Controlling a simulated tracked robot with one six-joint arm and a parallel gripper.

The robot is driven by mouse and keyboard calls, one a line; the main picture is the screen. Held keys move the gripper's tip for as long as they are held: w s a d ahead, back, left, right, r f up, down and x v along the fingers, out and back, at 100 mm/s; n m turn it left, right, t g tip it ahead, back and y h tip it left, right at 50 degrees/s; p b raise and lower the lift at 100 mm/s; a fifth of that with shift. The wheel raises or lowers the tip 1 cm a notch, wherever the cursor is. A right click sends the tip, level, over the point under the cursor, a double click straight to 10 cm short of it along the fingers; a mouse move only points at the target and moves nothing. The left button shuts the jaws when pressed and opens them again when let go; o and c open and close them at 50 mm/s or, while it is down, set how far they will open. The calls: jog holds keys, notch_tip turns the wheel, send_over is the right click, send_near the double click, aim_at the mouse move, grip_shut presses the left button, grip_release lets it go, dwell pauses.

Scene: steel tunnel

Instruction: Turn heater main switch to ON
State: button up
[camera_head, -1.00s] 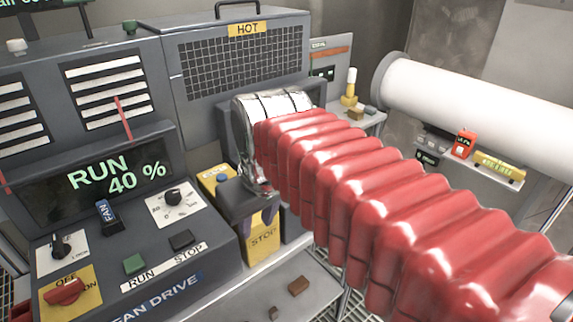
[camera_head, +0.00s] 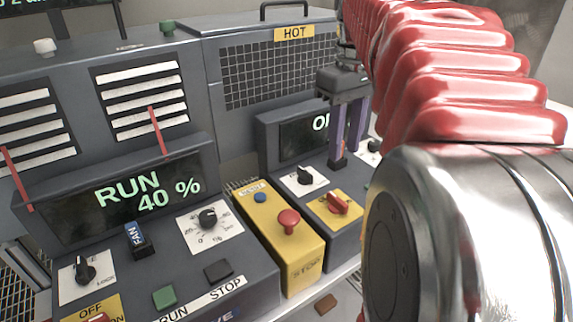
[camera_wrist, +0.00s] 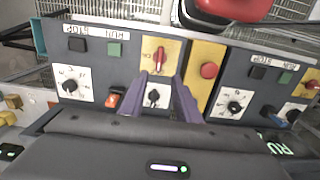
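The likely heater main switch is a red rotary handle (camera_head: 338,204) on a yellow plate on the right-hand console. It also shows in the wrist view (camera_wrist: 160,57), its handle standing roughly upright in that upside-down picture; I cannot tell its setting for sure. My gripper (camera_head: 348,145) hangs over this console, fingers downward, behind the switch in the head view. In the wrist view my gripper (camera_wrist: 160,78) has its two purple fingers apart, with nothing between them. A black selector on a white plate (camera_wrist: 153,97) shows in the gap; the red switch lies beyond the tips.
A yellow box with a red mushroom button (camera_head: 289,221) stands left of the heater console. The heater display (camera_head: 308,137) is partly hidden by my gripper. The fan console (camera_head: 130,195) reads RUN 40 %. My arm covers the right side.

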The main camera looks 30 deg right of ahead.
aim_at(338, 199)
notch_tip(338, 199, down, 14)
jog(key=shift+s+r, duration=0.1)
dwell(0.8)
jog(key=shift+c, duration=0.6)
grip_shut()
